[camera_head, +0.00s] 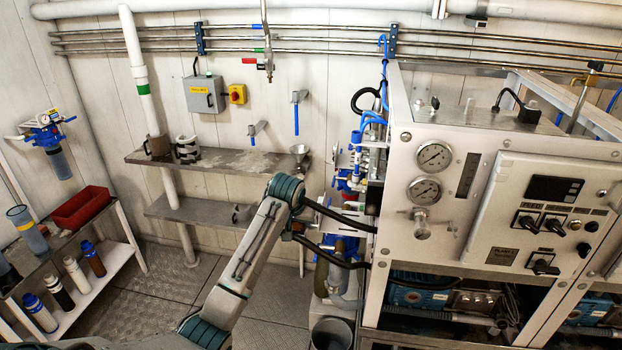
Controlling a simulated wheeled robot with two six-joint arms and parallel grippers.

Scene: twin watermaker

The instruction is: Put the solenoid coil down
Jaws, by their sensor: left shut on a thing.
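My left arm comes in from the lower left and reaches up to its teal-ringed joint (285,190), in front of the left side of the white machine. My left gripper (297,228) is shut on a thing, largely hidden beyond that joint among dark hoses. The held solenoid coil cannot be made out clearly there. I cannot tell whether it touches anything. My right gripper is not in view.
The white machine (450,146) with gauges fills the right. Two steel wall shelves, an upper one (232,163) and a lower one (190,213), hang behind my arm. A side bench at left bears a red bin (80,207). A grey bucket (331,335) stands below.

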